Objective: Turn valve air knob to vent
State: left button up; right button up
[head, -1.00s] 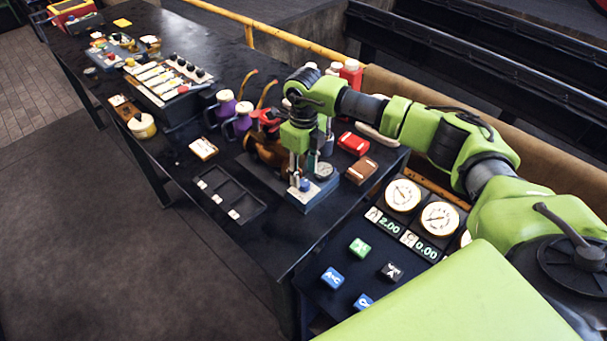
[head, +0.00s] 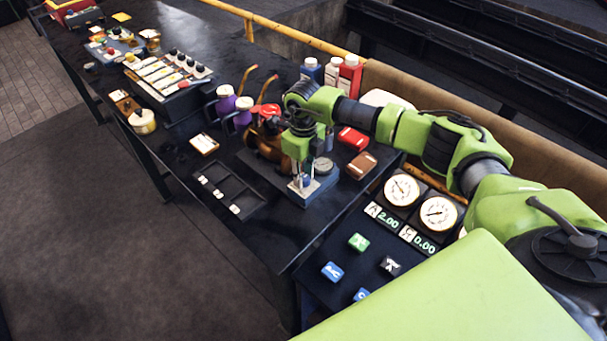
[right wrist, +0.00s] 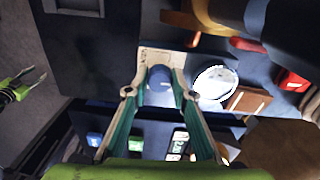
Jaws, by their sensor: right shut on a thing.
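The valve air knob (right wrist: 160,77) is a small blue knob on a pale plate. In the head view, it shows on the blue-grey block (head: 316,190) at the front end of the valve assembly. My right gripper (right wrist: 157,75) points down over the block with a finger on either side of the knob, shut on it. My right gripper also shows in the head view (head: 301,181), where its fingers partly cover the knob. I cannot read the knob's mark. My left gripper (right wrist: 38,73) shows at the left of the right wrist view, open and empty, away from the valve.
A small round gauge (head: 322,166) stands beside the knob. A red box (head: 354,140) and a brown box (head: 361,165) lie to the right. A dark tray (head: 227,190) is on the left. A panel of dials (head: 438,213) and coloured buttons lies in front.

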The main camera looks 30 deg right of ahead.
jog(key=shift+f+n+b, duration=0.2)
jog(key=shift+n+b, duration=0.5)
jog(key=shift+b, duration=0.4)
jog(key=n+b, duration=0.5)
jog(key=shift+b, duration=0.3)
jog(key=n+b, duration=0.2)
jog(key=n, duration=0.1)
jog(key=shift+b, duration=0.35)
jog(key=shift+r+n+b, duration=0.2)
jog(key=shift+n+b, duration=0.45)
jog(key=shift+n, duration=0.55)
jog(key=shift+r, duration=0.1)
jog(key=o, duration=1.1)
